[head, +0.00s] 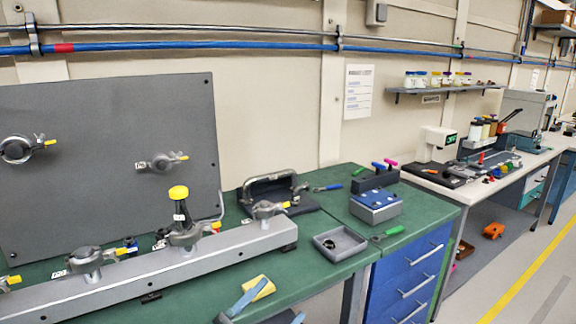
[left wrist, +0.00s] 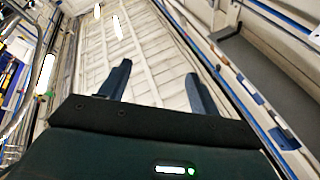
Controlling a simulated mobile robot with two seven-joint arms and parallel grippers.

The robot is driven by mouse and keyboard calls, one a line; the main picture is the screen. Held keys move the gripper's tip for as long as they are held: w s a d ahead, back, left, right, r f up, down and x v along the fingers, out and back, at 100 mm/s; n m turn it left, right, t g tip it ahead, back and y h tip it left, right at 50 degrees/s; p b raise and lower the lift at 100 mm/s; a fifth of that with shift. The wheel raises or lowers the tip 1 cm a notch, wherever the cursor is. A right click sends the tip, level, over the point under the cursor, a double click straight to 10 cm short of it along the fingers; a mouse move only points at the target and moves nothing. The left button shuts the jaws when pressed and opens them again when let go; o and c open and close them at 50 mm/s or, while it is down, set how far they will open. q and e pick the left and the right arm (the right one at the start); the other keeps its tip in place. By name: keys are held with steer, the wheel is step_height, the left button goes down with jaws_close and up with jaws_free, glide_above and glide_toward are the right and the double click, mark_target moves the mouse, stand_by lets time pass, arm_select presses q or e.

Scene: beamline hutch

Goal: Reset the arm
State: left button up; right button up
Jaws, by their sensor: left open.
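My left gripper (head: 278,302) shows at the bottom edge of the head view, low in front of the green bench. Its two blue-grey fingers are apart. In the left wrist view, the same gripper (left wrist: 157,72) has nothing between its fingers, and they point toward a pale ceiling or wall. A yellow piece (head: 258,288) shows right beside one finger in the head view; I cannot tell whether they touch. My right gripper is in neither view.
The green bench (head: 190,300) carries a long grey rail (head: 180,262) with clamps and a yellow-capped fitting (head: 179,193). A grey tray (head: 340,244), a blue-topped box (head: 376,206) and a green-handled screwdriver (head: 387,233) lie right. A grey panel (head: 100,120) stands behind.

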arm_select(q)
steer(key=s+a+f+n+g+y, duration=0.1)
steer(key=s+a+f+n+y, duration=0.3)
steer(key=f, duration=0.5)
steer(key=s+a+f+n+g+y, duration=0.2)
steer(key=s+a+f+n+y, duration=0.2)
steer(key=f, duration=0.5)
steer(key=s+a+f+n+g+y, duration=0.2)
steer(key=s+a+f+n+y, duration=0.2)
steer(key=s+f, duration=0.3)
step_height(320, 180, down, 2)
steer(key=shift+s+a+f+y, duration=0.15)
steer(key=shift+a+f+y, duration=0.1)
steer(key=shift+y, duration=0.35)
